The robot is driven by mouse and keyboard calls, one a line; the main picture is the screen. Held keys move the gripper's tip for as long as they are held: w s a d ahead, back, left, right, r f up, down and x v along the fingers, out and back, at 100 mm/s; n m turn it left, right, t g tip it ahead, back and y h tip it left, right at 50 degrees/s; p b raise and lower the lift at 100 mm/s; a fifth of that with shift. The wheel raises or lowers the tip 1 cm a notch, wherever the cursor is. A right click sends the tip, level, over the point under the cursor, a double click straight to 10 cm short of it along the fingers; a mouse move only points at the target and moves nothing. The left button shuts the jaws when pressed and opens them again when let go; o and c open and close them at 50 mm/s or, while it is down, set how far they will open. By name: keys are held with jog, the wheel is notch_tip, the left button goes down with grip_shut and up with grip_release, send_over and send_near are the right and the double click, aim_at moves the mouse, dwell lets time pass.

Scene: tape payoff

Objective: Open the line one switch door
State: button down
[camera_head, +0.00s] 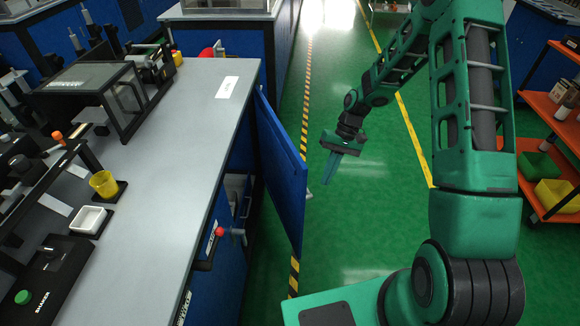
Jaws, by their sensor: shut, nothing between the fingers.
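A blue cabinet door (282,170) stands swung out from the side of the grey-topped bench (190,150), edge into the aisle. Behind it a dark opening (238,190) shows part of the cabinet inside. Whether this is the line one switch door I cannot tell, as no label on it is readable. A red knob on a dark lever (219,231) sticks out from the bench side, nearer than the door. My gripper (329,179) is shut and empty, pointing down over the green floor, right of the door and apparently apart from it.
The bench top carries a dark machine with a clear cover (122,100), a yellow cup (103,184), a white tray (89,220) and a black box with a green button (45,285). An orange shelf rack (541,140) with bins stands at the right. The green aisle between is clear.

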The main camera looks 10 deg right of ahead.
jog(key=s+a+r+t+h, duration=0.2)
jog(key=r+h, duration=0.2)
jog(key=r, duration=0.2)
jog(key=s+a+r+t+h, duration=0.1)
jog(key=s+a+r+h, duration=0.15)
jog(key=r, duration=0.45)
jog(key=a+r+n+t+h, duration=0.25)
jog(key=a+t, duration=0.35)
jog(key=a, duration=1)
send_near(296, 170)
notch_tip(296, 170, down, 3)
jog(key=w+a, duration=0.1)
jog(key=a, duration=0.2)
jog(key=shift+m, duration=0.25)
jog(key=d, duration=0.2)
jog(key=w+d, duration=0.1)
jog(key=d, duration=0.1)
jog(key=shift+w+d+f, duration=0.1)
jog(key=shift+d+f, duration=0.1)
jog(key=shift+f, duration=0.05)
